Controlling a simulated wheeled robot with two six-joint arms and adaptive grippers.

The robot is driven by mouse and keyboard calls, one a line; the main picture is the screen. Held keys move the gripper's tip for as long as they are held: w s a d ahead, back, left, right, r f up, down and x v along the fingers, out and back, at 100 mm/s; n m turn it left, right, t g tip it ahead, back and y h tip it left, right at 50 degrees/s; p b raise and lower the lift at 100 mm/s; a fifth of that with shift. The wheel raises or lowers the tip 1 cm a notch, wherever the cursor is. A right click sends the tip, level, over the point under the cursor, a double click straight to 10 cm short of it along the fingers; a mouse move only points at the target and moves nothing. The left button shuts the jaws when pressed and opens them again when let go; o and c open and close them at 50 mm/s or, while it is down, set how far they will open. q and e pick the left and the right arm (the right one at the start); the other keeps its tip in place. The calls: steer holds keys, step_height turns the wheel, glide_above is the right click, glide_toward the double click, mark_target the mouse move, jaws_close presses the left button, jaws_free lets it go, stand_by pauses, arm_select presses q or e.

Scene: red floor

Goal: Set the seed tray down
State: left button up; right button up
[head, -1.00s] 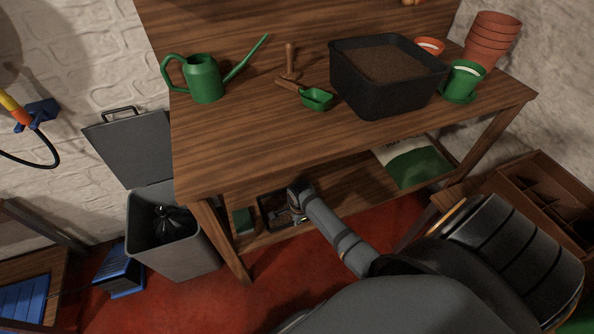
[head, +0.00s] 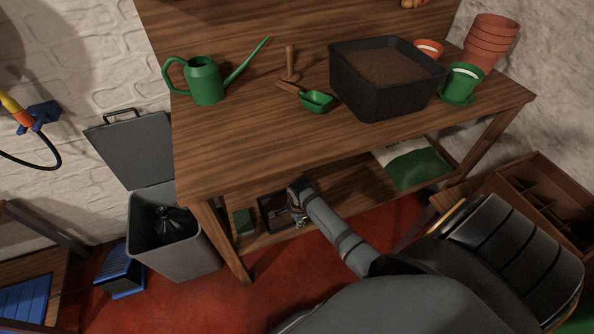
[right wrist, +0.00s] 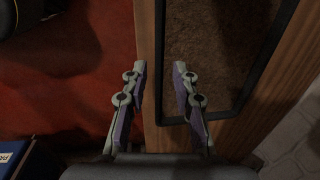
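The seed tray (head: 268,222), a dark shallow tray, sits on the bench's lower shelf (head: 330,188) in the head view. In the right wrist view the tray (right wrist: 158,60) has a black rim and brown soil, and it rests on bare wood. My right gripper (head: 299,218) is at the tray's right side in the head view. In the right wrist view its fingers (right wrist: 160,70) are spread apart, one on each side of the tray's near rim, with a gap visible between them. My left gripper is not in view.
A green box (head: 243,222) stands left of the tray, and a green-white bag (head: 412,165) lies farther right on the shelf. The bench top (head: 250,135) above holds a watering can (head: 207,82), a trowel (head: 316,101) and a black soil tub (head: 385,98). A grey bin (head: 165,245) stands left.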

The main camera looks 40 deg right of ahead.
arm_select(q)
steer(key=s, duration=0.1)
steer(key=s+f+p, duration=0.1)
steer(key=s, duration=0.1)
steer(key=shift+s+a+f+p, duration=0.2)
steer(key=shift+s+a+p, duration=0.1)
steer(key=shift+p, duration=0.1)
arm_select(e)
steer(key=r, duration=0.5)
steer(key=shift+s+a+r, duration=0.1)
steer(key=shift+s+r, duration=0.3)
steer(key=s+f+n, duration=2.1)
steer(key=s+f, duration=0.2)
steer(key=s, duration=0.1)
steer(key=shift+s+f, duration=0.35)
